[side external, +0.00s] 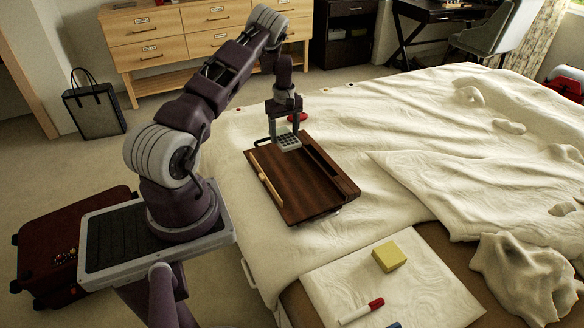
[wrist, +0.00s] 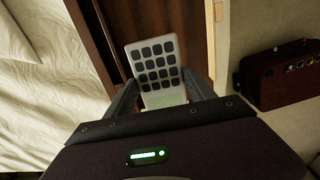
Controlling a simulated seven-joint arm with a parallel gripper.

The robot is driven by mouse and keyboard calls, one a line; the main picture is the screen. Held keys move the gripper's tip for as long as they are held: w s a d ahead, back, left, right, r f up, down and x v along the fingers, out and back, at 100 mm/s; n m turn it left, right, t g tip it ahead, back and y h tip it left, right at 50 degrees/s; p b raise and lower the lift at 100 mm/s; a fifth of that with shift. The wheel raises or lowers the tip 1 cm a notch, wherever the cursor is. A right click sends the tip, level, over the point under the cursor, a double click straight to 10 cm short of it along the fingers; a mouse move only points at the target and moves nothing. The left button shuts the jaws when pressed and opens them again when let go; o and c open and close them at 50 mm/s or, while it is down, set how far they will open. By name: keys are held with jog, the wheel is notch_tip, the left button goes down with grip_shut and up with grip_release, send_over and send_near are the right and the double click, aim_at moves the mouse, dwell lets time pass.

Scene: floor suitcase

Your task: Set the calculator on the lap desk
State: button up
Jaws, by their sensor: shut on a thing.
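The calculator (wrist: 158,66) is a small pale slab with several dark keys. My gripper (side external: 286,138) is shut on it, with one finger on each side in the wrist view. The calculator also shows in the side view (side external: 288,142), over the far end of the lap desk. The lap desk (side external: 300,185) is a dark brown wooden board with raised strips, lying on the bed. I cannot tell whether the calculator touches its surface or hangs just above it.
A red object (side external: 297,117) lies on the bed behind my gripper. A yellow block (side external: 389,256) and a red-capped marker (side external: 361,311) lie on white cloth near the front. A dark red suitcase (side external: 62,230) stands on the floor at left. Most of the lap desk is bare.

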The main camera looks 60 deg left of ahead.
aim_at(285, 160)
notch_tip(285, 160, down, 8)
jog(key=shift+f, duration=0.2)
jog(key=shift+f, duration=0.1)
jog(key=o, duration=1.4)
jog(key=shift+d, duration=0.1)
